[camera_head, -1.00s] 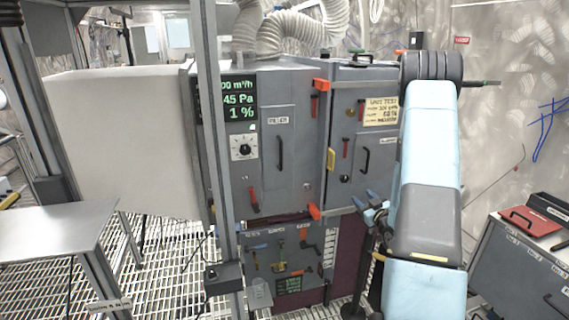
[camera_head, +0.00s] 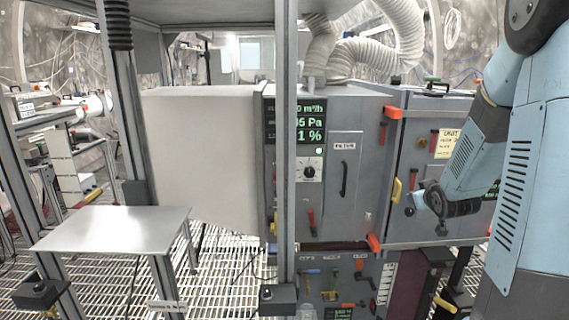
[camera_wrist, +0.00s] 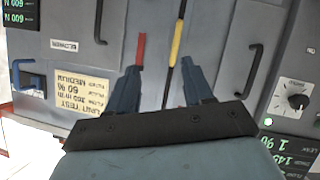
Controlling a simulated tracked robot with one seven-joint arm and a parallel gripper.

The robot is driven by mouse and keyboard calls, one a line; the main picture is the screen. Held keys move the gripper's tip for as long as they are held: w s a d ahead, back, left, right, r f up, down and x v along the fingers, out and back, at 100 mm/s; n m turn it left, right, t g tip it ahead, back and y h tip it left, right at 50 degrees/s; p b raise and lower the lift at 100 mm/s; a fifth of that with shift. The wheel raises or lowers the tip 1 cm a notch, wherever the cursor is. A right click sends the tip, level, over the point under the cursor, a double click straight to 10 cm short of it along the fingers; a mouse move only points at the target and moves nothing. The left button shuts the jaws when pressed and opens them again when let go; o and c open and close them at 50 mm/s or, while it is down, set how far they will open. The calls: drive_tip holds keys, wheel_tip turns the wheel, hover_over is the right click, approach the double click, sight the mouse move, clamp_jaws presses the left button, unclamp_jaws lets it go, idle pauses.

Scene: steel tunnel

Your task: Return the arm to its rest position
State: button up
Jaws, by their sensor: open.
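My blue-and-grey arm fills the right side of the head view, bent at the elbow. My gripper (camera_head: 414,204) hangs in front of the grey cabinet (camera_head: 345,230), near its yellow handle (camera_head: 396,190). In the wrist view my gripper (camera_wrist: 160,78) shows two dark blue fingers spread apart with nothing between them. The yellow handle (camera_wrist: 177,42) and a red handle (camera_wrist: 140,50) appear beyond the fingertips. I cannot tell the exact gap to the cabinet face.
A metal table (camera_head: 115,228) stands at the left over a grated floor. A metal post (camera_head: 286,150) rises before the cabinet. A white box (camera_head: 200,155) adjoins the cabinet's left side. Ribbed hoses (camera_head: 375,55) run above it. A tool panel (camera_head: 340,285) sits below.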

drive_tip(key=s+a+r+m+g, duration=0.2)
drive_tip(key=s+a+r+g, duration=0.1)
drive_tip(key=s+a+r, duration=0.7)
drive_tip(key=s+a+r+g+y, duration=0.1)
drive_tip(key=s+a+g, duration=0.1)
drive_tip(key=s, duration=0.8)
drive_tip(key=s+a+r+g+y, duration=0.1)
drive_tip(key=s+a, duration=0.4)
drive_tip(key=s, duration=0.6)
drive_tip(key=shift+s+m+g, duration=0.2)
drive_tip(key=shift+m+g, duration=0.1)
drive_tip(key=shift+g, duration=0.3)
